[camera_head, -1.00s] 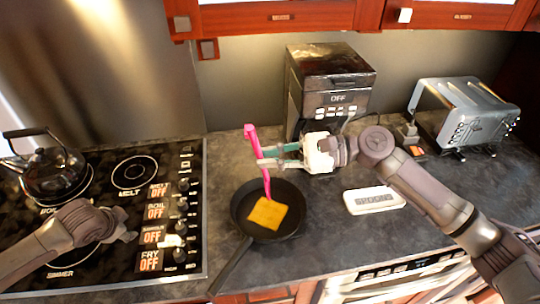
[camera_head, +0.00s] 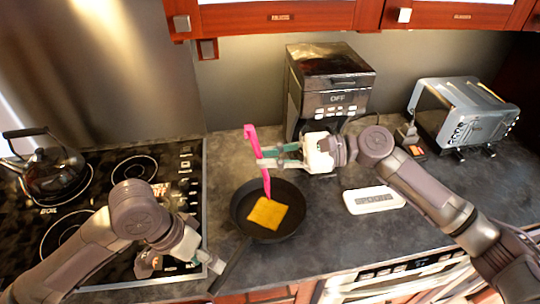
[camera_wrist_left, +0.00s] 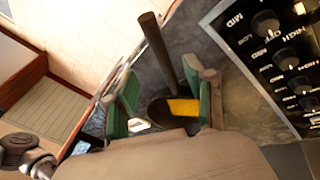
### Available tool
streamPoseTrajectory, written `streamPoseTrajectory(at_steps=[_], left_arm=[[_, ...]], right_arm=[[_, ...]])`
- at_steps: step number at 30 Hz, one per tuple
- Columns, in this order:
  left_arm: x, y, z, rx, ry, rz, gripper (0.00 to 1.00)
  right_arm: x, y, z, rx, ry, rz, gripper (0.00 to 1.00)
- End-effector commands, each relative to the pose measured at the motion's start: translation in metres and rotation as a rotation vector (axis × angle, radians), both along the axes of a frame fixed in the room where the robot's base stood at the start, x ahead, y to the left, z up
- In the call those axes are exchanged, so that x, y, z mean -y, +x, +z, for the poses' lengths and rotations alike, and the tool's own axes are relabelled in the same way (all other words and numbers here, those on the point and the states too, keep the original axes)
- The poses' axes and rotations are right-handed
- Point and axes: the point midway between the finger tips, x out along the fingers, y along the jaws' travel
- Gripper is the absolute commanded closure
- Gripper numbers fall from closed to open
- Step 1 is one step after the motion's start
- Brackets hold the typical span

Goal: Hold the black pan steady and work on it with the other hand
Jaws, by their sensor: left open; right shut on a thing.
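The black pan (camera_head: 290,196) sits on the counter right of the stove in the head view, its handle (camera_head: 232,266) pointing toward the front left. A yellow-orange square slice (camera_head: 267,213) lies in it. My left gripper (camera_head: 186,266) is open and empty by the stove's front right corner, close to the handle. In the left wrist view the handle (camera_wrist_left: 155,50) shows between its spread fingers (camera_wrist_left: 165,92), with no clear contact. My right gripper (camera_head: 264,158) is shut on a pink spatula (camera_head: 253,142), whose lower end reaches down to the slice.
The stove (camera_head: 110,190) with a kettle (camera_head: 55,172) is at left, partly hidden by my left arm. A coffee machine (camera_head: 330,85) and a toaster (camera_head: 465,112) stand at the back. A white block (camera_head: 373,200) lies right of the pan. The counter's front edge is close.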

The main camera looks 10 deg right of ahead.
Motion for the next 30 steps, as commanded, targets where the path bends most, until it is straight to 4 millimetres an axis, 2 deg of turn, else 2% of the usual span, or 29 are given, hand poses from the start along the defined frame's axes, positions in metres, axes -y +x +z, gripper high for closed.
streamPoseTrajectory(at_steps=[9, 15, 21, 29, 30], left_arm=[[0.016, -0.001, -0.044, -0.003, 0.001, 0.0, 0.46], [0.023, -0.001, -0.064, 0.0, 0.001, -0.001, 0.46], [0.027, 0.0, -0.071, 0.002, 0.0, 0.0, 0.46], [0.027, 0.0, -0.072, 0.003, 0.001, -0.001, 0.46], [0.027, 0.0, -0.072, 0.003, 0.001, -0.001, 0.51]], right_arm=[[0.0, 0.0, 0.0, 0.0, 0.0, 0.0, 1.0], [0.0, 0.0, 0.0, 0.0, 0.0, 0.0, 1.0], [0.0, 0.0, 0.0, 0.0, 0.0, 0.0, 1.0], [0.0, 0.0, 0.0, 0.0, 0.0, 0.0, 1.0], [0.0, 0.0, 0.0, 0.0, 0.0, 0.0, 1.0]])
